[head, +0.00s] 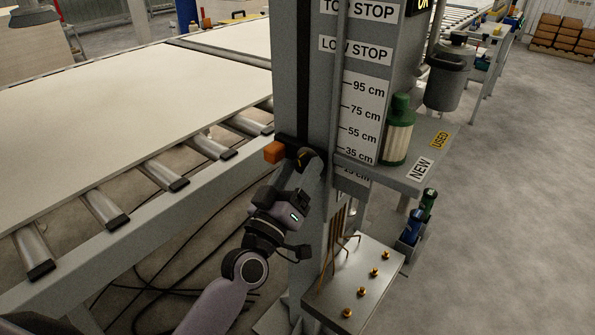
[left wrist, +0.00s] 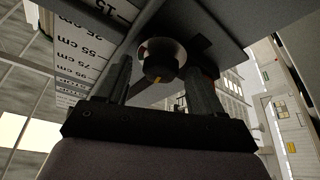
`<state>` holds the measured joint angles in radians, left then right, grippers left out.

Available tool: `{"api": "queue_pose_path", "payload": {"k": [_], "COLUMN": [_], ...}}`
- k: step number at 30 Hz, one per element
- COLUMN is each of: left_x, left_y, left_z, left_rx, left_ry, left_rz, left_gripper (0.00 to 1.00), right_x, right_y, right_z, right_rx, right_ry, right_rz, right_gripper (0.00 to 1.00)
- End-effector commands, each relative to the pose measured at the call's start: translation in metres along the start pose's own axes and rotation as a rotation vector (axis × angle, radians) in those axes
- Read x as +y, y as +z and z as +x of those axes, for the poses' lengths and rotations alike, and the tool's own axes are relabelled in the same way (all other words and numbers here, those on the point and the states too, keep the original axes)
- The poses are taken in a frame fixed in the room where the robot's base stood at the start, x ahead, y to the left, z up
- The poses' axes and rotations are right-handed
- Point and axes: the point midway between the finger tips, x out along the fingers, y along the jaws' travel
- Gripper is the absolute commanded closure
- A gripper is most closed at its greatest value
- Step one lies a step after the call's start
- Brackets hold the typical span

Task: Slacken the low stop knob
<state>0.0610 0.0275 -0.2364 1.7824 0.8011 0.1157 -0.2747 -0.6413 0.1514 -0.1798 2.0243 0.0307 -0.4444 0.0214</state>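The low stop is on the grey column (head: 297,70), with an orange block (head: 274,152) at about the height of the 35 cm mark. Its dark round knob (left wrist: 162,58) shows in the left wrist view, with a pale rim and a small yellow mark on its face. My left gripper (head: 304,167) reaches up to the stop from below and largely hides the knob in the head view. In the left wrist view the fingers of the left gripper (left wrist: 160,82) are apart, one on each side of the knob, with gaps showing. My right gripper is not in view.
A centimetre scale (head: 362,120) runs down the column under the LOW STOP label (head: 355,50). A shelf (head: 425,165) with a green-capped canister (head: 399,130) stands right. Below is a plate (head: 350,290) with brass knobs and upright rods. A roller conveyor (head: 100,205) lies left.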

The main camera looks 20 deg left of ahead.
Motion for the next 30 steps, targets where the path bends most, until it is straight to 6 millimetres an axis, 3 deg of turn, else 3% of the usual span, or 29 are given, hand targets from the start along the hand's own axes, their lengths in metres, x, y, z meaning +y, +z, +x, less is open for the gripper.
{"api": "queue_pose_path", "payload": {"k": [8, 21, 30], "left_x": [-0.001, -0.001, 0.0], "left_y": [0.001, 0.001, 0.0], "left_z": [-0.004, -0.059, -0.072], "left_rx": [-0.001, -0.002, 0.0], "left_ry": [0.0, -0.001, 0.0], "left_rz": [0.001, 0.002, 0.0], "left_gripper": [0.33, 0.33, 0.33], "right_x": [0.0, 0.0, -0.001], "right_y": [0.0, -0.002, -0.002], "right_z": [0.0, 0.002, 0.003], "right_rx": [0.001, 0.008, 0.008], "right_ry": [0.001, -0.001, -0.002], "right_rz": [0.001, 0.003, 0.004], "right_gripper": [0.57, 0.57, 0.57]}}
